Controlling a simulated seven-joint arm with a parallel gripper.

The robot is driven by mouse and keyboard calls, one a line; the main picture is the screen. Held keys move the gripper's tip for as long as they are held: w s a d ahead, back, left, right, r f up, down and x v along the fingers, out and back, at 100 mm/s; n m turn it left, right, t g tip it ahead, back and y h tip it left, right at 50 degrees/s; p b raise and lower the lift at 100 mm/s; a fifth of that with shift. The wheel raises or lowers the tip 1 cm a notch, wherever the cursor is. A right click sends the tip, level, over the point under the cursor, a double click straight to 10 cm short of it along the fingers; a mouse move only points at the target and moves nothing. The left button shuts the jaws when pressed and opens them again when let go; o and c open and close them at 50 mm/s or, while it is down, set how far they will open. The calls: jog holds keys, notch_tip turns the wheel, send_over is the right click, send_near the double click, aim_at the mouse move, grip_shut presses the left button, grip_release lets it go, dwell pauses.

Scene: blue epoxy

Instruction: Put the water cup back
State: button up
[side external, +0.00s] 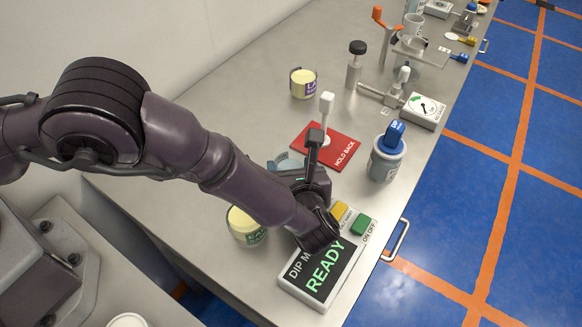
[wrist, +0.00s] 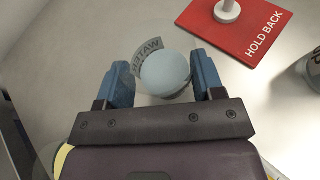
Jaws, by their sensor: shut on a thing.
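The water cup (side external: 286,163) shows in the side external view as a pale bluish rim, mostly hidden behind my wrist. In the wrist view the cup (wrist: 166,74) has a round, light blue top, with a curved grey label reading WATER at its upper left. My gripper (wrist: 163,76) is shut on it, one blue finger on each side. I cannot tell whether the cup touches the bench.
A red HOLD BACK plate (side external: 322,151) with a white-knobbed post lies just beyond the cup. A cream-filled cup (side external: 245,226) and the READY box (side external: 322,274) are near my wrist. A blue-topped jar (side external: 386,159) stands right. Another labelled cup (side external: 303,83) stands farther back.

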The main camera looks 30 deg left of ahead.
jog(key=shift+f, duration=0.1)
jog(key=o, duration=1)
jog(key=shift+d+r, duration=0.1)
jog(key=shift+r, duration=0.1)
jog(key=v, duration=1.2)
